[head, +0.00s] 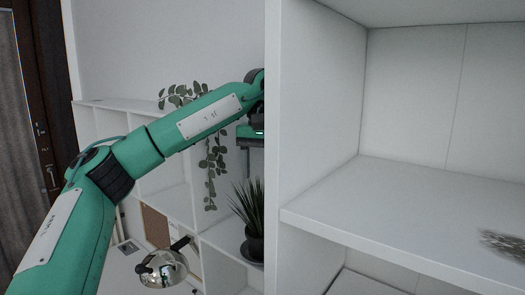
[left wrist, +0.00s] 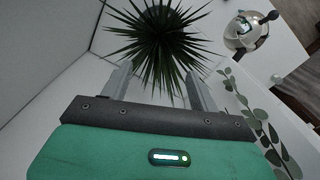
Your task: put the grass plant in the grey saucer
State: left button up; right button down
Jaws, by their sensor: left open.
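The grass plant (head: 248,208) has spiky dark green leaves and stands upright in a dark round pot (head: 254,246) on the white shelf desk, partly hidden by a white upright panel. In the left wrist view the grass plant (left wrist: 158,38) is seen from above, beyond the fingertips. My left gripper (left wrist: 158,72) is open and empty, with its two grey fingers pointing toward the plant. In the head view it is above the plant and mostly hidden behind the panel. I cannot make out the grey saucer in either view. My right gripper is not in view.
A white upright panel (head: 273,150) stands right of the plant, joined to a shelf board (head: 370,205) with a dark patch at right. A trailing plant (head: 209,175) hangs behind my left arm. A shiny round lamp (head: 165,269) is at lower left.

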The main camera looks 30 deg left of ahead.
pick_arm(q)
jog(key=shift+r, duration=2.4)
